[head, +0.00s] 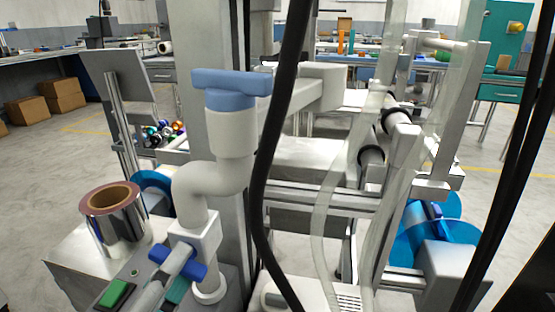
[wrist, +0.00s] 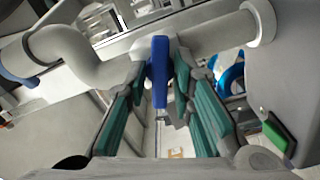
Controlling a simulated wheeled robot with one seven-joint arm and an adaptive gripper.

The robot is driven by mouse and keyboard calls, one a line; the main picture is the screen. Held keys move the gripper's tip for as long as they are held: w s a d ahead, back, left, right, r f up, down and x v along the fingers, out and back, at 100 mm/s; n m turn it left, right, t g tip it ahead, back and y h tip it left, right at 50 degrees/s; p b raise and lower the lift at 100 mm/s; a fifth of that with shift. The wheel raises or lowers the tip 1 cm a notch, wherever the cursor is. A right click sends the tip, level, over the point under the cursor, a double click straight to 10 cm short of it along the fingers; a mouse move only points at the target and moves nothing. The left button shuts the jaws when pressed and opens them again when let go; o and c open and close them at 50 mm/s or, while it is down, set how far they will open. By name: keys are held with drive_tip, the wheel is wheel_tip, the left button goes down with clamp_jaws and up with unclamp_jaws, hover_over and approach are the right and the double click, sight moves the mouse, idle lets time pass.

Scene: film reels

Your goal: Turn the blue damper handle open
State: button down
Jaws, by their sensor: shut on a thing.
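The blue damper handle (head: 192,269) is a short dark blue bar on the front of a light grey pipe valve (head: 197,235), low at left in the head view. In the wrist view the handle (wrist: 160,60) stands upright, its top end in front of the pipe. My gripper (wrist: 160,78) has its two green-padded fingers on either side of the handle and is shut on it. In the head view my gripper (head: 176,262) shows only partly, at the handle. The contact faces of the fingers are hidden.
The pipe (head: 200,185) bends up to a light blue top piece (head: 230,92). A metallic film roll (head: 117,222) stands at left, near a green button (head: 115,294). Black cables (head: 267,180) hang in front of the machine frame. Blue reels (head: 425,225) are at right.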

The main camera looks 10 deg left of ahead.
drive_tip(key=m, duration=1.3)
drive_tip(key=shift+f+m, duration=0.1)
drive_tip(key=shift+m, duration=0.2)
idle(0.4)
drive_tip(key=c, duration=1.6)
unclamp_jaws()
drive_tip(key=shift+s, duration=0.1)
drive_tip(key=s+a, duration=0.1)
drive_tip(key=s, duration=1)
drive_tip(key=shift+s, duration=0.4)
